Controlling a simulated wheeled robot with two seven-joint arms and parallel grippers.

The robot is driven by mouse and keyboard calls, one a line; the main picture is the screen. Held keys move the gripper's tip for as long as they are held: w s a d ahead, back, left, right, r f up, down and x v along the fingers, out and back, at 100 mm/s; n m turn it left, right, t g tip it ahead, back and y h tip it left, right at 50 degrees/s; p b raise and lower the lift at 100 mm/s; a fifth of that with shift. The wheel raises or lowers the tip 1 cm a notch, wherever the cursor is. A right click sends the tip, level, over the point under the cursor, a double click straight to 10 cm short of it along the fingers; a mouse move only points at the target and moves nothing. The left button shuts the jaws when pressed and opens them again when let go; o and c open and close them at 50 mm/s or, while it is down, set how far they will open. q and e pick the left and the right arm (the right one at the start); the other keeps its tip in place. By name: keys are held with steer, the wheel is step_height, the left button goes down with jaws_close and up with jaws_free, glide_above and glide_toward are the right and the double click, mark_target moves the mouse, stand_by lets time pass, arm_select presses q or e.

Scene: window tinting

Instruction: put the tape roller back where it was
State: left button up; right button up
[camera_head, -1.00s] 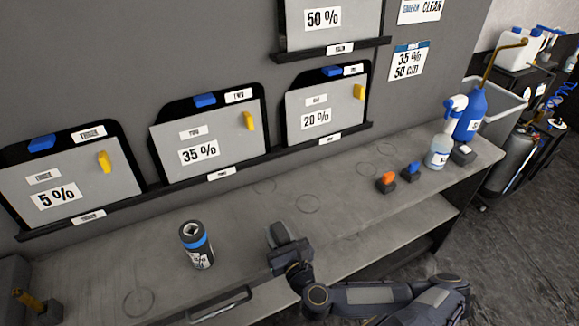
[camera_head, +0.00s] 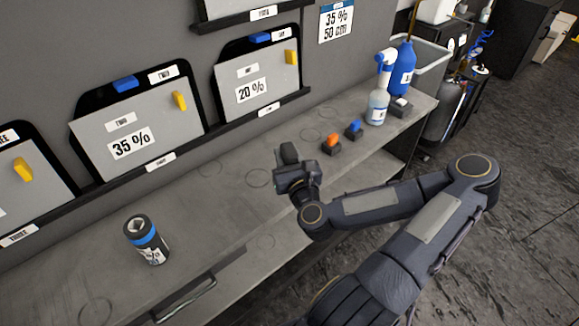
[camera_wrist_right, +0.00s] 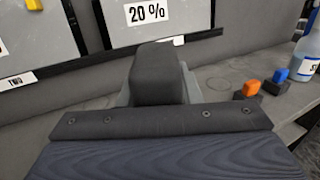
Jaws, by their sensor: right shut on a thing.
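My right gripper (camera_head: 290,158) is over the workbench (camera_head: 190,205), to the right of the black cylinder. It is shut on a grey thing, taken to be the tape roller (camera_wrist_right: 191,88). In the right wrist view, only grey edges of it show on either side of a dark finger (camera_wrist_right: 158,73), and the rest is hidden. In the head view the gripper hides nearly all of it, and I cannot tell whether it touches the bench. My left gripper is not in view.
A black cylinder with a blue band (camera_head: 146,239) stands at the bench front. Orange (camera_head: 332,143) and blue-topped (camera_head: 354,129) small tools, a spray bottle (camera_head: 378,100) and a blue bottle (camera_head: 402,70) stand right. Faint circles mark clear bench spots. Film boards line the wall.

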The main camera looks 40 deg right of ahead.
steer(key=w+d+f+p, duration=0.1)
steer(key=w+d+f, duration=0.7)
steer(key=w+f, duration=0.1)
steer(key=shift+w+d+p, duration=0.1)
steer(key=shift+w+p, duration=0.1)
steer(key=shift+p, duration=0.2)
step_height(320, 180, down, 3)
steer(key=shift+w+d+f+p, duration=0.1)
steer(key=shift+p, duration=0.55)
steer(key=shift+f, duration=0.15)
steer(key=shift+f+b, duration=0.2)
steer(key=shift+b, duration=0.15)
steer(key=o, duration=1.1)
